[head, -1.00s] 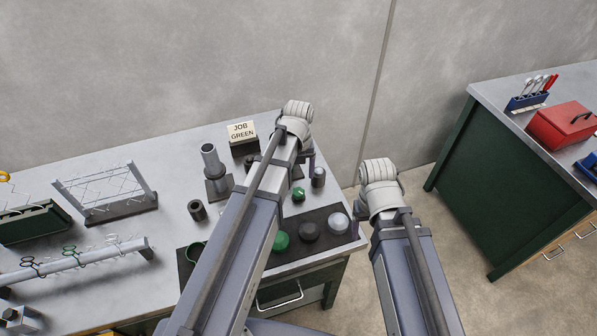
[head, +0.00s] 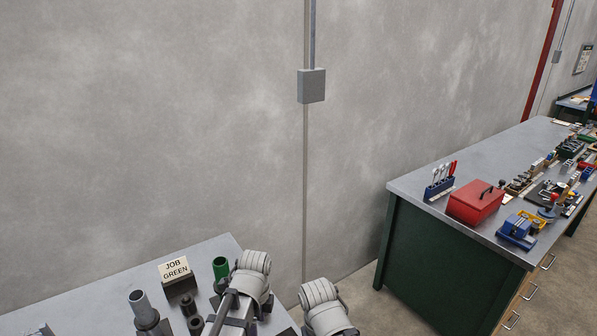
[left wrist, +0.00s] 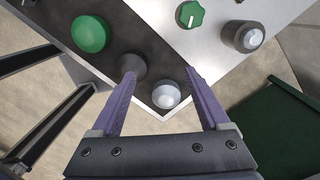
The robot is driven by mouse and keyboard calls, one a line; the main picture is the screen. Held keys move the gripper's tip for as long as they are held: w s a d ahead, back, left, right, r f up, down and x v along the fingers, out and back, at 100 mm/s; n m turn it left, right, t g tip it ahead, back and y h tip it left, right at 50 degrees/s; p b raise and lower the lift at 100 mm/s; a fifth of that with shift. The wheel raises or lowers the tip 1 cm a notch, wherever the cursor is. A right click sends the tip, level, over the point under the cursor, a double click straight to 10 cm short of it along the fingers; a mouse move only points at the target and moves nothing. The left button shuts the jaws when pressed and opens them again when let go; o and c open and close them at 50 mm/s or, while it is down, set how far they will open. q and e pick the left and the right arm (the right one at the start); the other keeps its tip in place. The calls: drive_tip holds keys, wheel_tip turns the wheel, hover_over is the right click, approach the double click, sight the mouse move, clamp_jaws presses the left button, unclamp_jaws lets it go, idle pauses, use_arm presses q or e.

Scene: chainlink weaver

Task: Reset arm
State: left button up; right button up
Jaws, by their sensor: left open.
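My left gripper (left wrist: 160,84) is open and empty in the left wrist view, its two purple fingers apart above the bench corner. Beyond and between the fingers are a dark round cap (left wrist: 131,65) and a pale grey cap (left wrist: 166,96). A green cap (left wrist: 90,33) lies to the left on the black mat (left wrist: 145,25). In the head view my left arm (head: 250,275) and right arm (head: 325,308) show only at the bottom edge. The left fingers are hidden there, and my right gripper is in neither current view.
The bench (head: 85,292) holds a JOB GREEN sign (head: 174,270), a green cylinder (head: 221,267) and grey posts (head: 141,305). A green knob (left wrist: 189,14) and grey knob (left wrist: 243,37) stand near its edge. A second bench (head: 460,170) with a red toolbox (head: 475,203) stands right, across a floor gap.

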use_arm(q)
drive_tip(key=s+d+n, duration=0.4)
drive_tip(key=s+n, duration=0.4)
drive_tip(key=n, duration=0.7)
drive_tip(key=shift+s+d+n+y, duration=0.2)
drive_tip(key=shift+d+n+y, duration=0.1)
drive_tip(key=shift+d+n, duration=0.1)
